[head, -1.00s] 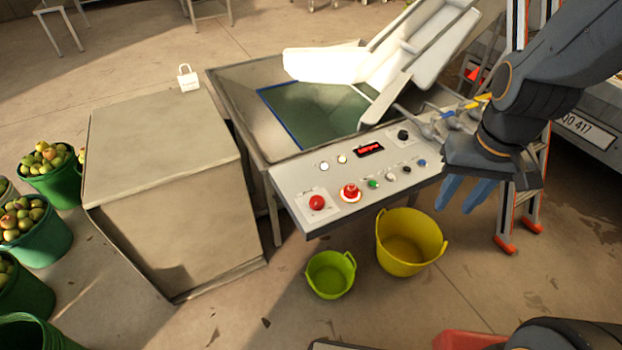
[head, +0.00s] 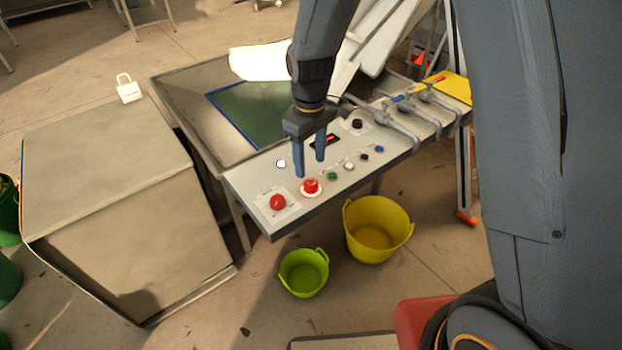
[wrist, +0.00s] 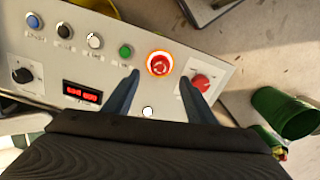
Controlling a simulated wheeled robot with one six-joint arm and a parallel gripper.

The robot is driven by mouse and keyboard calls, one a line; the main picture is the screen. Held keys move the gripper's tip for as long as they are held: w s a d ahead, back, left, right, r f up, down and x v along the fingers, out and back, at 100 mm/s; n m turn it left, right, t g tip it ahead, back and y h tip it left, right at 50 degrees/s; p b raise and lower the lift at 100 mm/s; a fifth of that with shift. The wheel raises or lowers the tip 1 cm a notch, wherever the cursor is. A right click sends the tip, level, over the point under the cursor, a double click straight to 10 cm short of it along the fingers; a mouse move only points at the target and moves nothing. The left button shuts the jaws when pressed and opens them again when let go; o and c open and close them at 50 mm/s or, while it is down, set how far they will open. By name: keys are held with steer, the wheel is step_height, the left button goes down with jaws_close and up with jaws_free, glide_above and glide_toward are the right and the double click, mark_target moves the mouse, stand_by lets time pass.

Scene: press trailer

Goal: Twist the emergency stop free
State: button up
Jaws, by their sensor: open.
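A red mushroom button with a glowing ring (head: 311,187) sits on the sloped control panel (head: 240,182). In the wrist view the lit button (wrist: 159,63) lies between and just beyond the fingertips. A second red knob (head: 278,202) sits on a pale square plate to its left; it shows beside one finger in the wrist view (wrist: 201,83). Which one is the emergency stop I cannot read from the labels. My gripper (head: 310,168) is open and empty, its blue fingers pointing down over the panel, apparently not touching either button.
Green (head: 332,176), white (head: 349,167), black and blue buttons line the panel, with a red display and a black knob (head: 357,124) behind. Grey pipes (head: 400,125) stand at the right. Yellow (head: 375,240) and green (head: 303,275) tubs stand on the floor in front.

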mark_target(311, 182)
steer(key=shift+f+p, duration=0.75)
steer(key=shift+f, duration=2.8)
steer(key=c, duration=1)
steer(key=shift+c, duration=0.2)
